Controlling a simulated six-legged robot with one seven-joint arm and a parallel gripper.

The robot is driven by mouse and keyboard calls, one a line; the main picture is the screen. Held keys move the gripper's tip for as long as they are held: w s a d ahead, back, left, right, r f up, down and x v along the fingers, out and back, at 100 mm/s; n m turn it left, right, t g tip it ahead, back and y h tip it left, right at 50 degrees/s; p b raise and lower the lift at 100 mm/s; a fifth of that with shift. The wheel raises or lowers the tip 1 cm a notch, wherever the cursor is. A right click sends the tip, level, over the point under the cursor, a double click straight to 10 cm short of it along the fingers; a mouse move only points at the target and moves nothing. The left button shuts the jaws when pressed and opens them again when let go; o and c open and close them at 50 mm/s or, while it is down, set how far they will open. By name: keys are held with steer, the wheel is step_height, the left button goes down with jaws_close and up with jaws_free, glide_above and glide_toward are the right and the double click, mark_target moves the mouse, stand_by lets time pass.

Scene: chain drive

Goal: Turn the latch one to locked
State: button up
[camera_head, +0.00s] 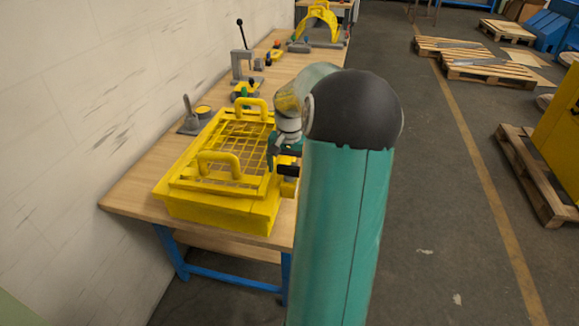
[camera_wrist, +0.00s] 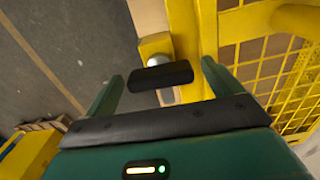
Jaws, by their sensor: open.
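The yellow guard box (camera_head: 220,210) with a mesh lid (camera_head: 235,145) sits on the wooden workbench. In the wrist view, a latch with a black handle (camera_wrist: 160,77) and a round silver pivot (camera_wrist: 158,60) is mounted on a yellow block beside the yellow frame (camera_wrist: 187,40). The handle lies roughly crosswise in the picture. My gripper (camera_wrist: 163,72) is open, its teal fingers on either side of the handle, with gaps at both ends. In the head view my gripper (camera_head: 284,150) is at the box's right side, partly hidden by my arm. I cannot tell which latch is number one.
Two yellow handles (camera_head: 218,163) stand up from the lid. A wall is at left; open floor (camera_head: 430,200) lies right.

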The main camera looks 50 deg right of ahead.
steer(key=c, duration=1)
steer(key=shift+n, duration=0.4)
steer(key=n, duration=0.3)
steer(key=shift+n, duration=0.3)
steer(key=n, duration=0.4)
steer(key=shift+n, duration=0.3)
steer(key=n, duration=0.4)
steer(key=shift+n, duration=2.5)
